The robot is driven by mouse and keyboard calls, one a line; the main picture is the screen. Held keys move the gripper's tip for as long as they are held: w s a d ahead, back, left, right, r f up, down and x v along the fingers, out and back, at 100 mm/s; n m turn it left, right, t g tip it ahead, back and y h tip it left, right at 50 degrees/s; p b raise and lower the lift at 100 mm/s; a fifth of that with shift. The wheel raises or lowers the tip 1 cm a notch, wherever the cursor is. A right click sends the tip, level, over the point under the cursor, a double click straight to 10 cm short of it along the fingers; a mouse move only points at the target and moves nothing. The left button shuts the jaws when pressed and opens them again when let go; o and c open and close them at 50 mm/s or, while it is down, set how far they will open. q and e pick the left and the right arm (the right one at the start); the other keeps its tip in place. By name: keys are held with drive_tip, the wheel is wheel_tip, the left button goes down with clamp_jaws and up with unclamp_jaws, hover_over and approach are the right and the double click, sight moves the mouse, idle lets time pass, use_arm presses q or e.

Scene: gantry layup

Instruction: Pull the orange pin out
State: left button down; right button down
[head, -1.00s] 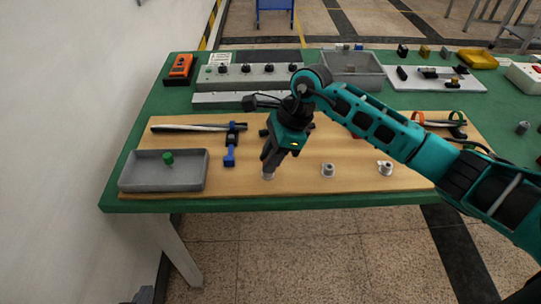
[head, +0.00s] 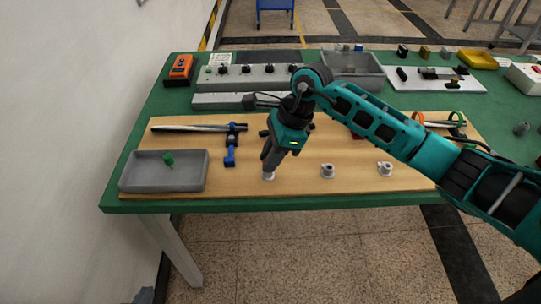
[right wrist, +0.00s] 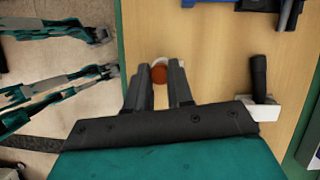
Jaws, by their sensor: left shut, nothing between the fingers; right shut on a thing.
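The orange pin (right wrist: 159,74) shows in the right wrist view as a round orange-red head between my right gripper's fingers, with a pale ring (right wrist: 160,62) just beyond it. In the head view my right gripper (head: 269,166) points down at the leftmost pale bushing (head: 268,176) on the wooden board, and its fingers hide the pin. The right gripper is shut on the pin. I cannot tell how deep the pin sits in the bushing. I cannot make out my left gripper in either view.
Two more bushings (head: 327,170) (head: 385,168) stand to the right on the board (head: 300,186). A grey tray (head: 140,176) with a green pin (head: 168,159) lies at the left. A blue clamp (head: 230,155) stands between the tray and my gripper. Grey boxes are behind.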

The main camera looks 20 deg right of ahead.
drive_tip(key=shift+r+p, duration=0.6)
drive_tip(key=shift+r, duration=0.65)
drive_tip(key=shift+r, duration=0.3)
drive_tip(key=shift+r+p, duration=1)
drive_tip(key=shift+r, duration=0.7)
drive_tip(key=shift+a, duration=0.1)
